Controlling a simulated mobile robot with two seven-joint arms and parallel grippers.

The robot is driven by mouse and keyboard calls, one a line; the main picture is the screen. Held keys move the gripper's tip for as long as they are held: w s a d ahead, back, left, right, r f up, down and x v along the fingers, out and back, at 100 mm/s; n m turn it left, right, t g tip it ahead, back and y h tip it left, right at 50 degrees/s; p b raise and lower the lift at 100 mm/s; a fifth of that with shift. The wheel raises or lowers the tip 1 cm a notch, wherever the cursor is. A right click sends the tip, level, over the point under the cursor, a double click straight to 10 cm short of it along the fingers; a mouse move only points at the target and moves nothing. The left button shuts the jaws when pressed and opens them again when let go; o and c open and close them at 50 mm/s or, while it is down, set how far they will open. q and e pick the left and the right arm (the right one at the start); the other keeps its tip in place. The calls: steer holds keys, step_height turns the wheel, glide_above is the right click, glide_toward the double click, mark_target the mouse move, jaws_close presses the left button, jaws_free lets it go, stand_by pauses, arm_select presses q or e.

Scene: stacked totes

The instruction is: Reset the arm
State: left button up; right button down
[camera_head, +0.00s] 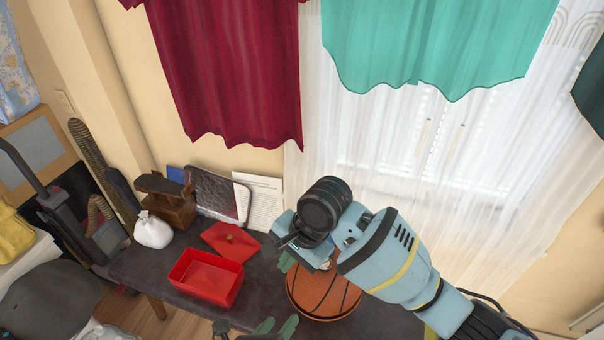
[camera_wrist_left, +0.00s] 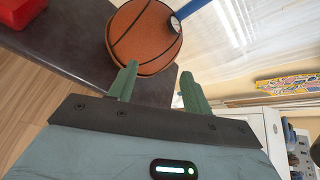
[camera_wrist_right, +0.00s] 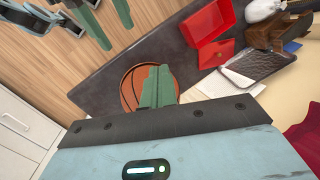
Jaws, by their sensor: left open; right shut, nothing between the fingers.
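My right arm (camera_head: 385,250) reaches in from the right in the head view, raised over the table. Its gripper (camera_head: 286,262) is partly hidden by the wrist. In the right wrist view the green fingers (camera_wrist_right: 157,86) are together and empty, with the basketball behind them.
The dark table (camera_head: 145,268) carries a basketball (camera_head: 322,292), an open red box (camera_head: 207,277), a red lid (camera_head: 230,241), a white bag (camera_head: 152,231) and a wooden holder (camera_head: 165,203). Curtains and a wall stand behind. A white cabinet (camera_wrist_right: 25,140) shows in the right wrist view.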

steer(key=s+d+f+n+t+y, duration=0.1)
steer(key=s+d+f+t, duration=0.15)
steer(key=f, duration=0.45)
steer(key=s+d+f+n+t+y, duration=0.1)
steer(key=s+d+f+n+t, duration=0.2)
steer(key=f, duration=0.5)
arm_select(q)
steer(key=s+a+f+n+g+y, duration=0.1)
steer(key=s+a+f+n, duration=0.3)
steer(key=n, duration=1.2)
steer(key=s+a+f+n+g+y, duration=0.1)
steer(key=s+a+f+n+y, duration=0.2)
steer(key=s+a+n, duration=0.7)
step_height(320, 180, down, 2)
steer(key=a+n, duration=0.1)
steer(key=n, duration=0.5)
steer(key=shift+a+f, duration=0.2)
steer(key=shift+a, duration=0.05)
arm_select(e)
steer(key=s+d+f+n+t+h, duration=0.1)
steer(key=s+d+f+n+h, duration=0.1)
steer(key=s+d, duration=0.6)
steer(key=s+d+f+n+t+h, duration=0.2)
steer(key=s+d+f+n, duration=0.1)
steer(key=s+d, duration=0.6)
steer(key=shift+d+f, duration=0.45)
steer(key=shift+f, duration=0.2)
